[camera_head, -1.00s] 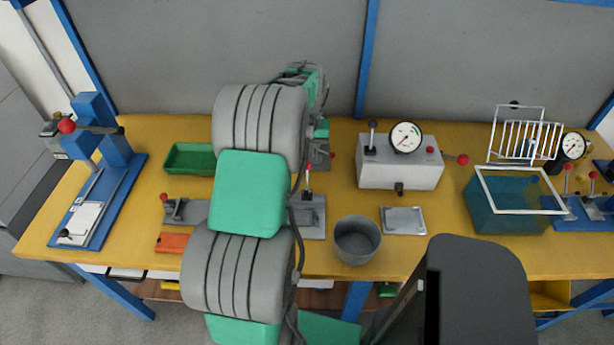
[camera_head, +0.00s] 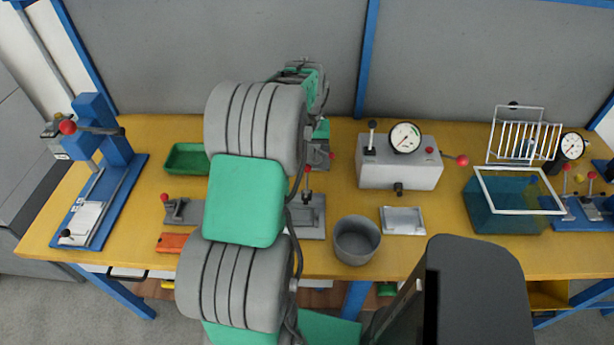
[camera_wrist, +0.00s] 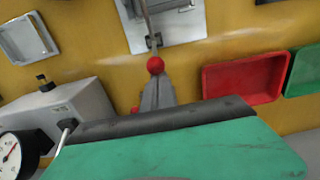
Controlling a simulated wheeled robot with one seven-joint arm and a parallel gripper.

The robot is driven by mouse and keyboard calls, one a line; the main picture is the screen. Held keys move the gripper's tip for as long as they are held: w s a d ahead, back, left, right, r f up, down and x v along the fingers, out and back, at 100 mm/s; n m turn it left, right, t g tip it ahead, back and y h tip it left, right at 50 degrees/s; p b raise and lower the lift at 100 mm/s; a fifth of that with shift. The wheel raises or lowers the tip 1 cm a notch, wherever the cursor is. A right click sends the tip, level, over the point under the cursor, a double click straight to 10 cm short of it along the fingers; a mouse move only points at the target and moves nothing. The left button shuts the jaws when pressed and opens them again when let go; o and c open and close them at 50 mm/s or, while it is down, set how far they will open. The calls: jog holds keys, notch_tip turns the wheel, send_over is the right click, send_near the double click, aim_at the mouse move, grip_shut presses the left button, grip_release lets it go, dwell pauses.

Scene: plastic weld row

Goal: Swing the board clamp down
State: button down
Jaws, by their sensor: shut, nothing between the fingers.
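The board clamp (camera_wrist: 153,40) stands on a pale metal plate (camera_wrist: 185,22) at the top of the wrist view. Its lever ends in a red ball knob (camera_wrist: 155,65).
A gauge box (camera_head: 400,170) stands right of the clamp. A grey cup (camera_head: 357,240) and a shallow metal tray (camera_head: 403,220) are in front. A red tray (camera_wrist: 245,75) lies beside my gripper. Another small clamp (camera_head: 185,211) is left of my arm.

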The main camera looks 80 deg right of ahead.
jog(key=shift+s+a, duration=0.15)
jog(key=shift+a, duration=0.55)
jog(key=shift+s+a+r, duration=0.1)
jog(key=shift+s+a, duration=0.05)
jog(key=shift+a, duration=0.6)
jog(key=shift+d, duration=0.1)
jog(key=shift+d, duration=0.6)
jog(key=shift+d+r, duration=0.1)
notch_tip(320, 180, up, 7)
jog(key=p, duration=0.5)
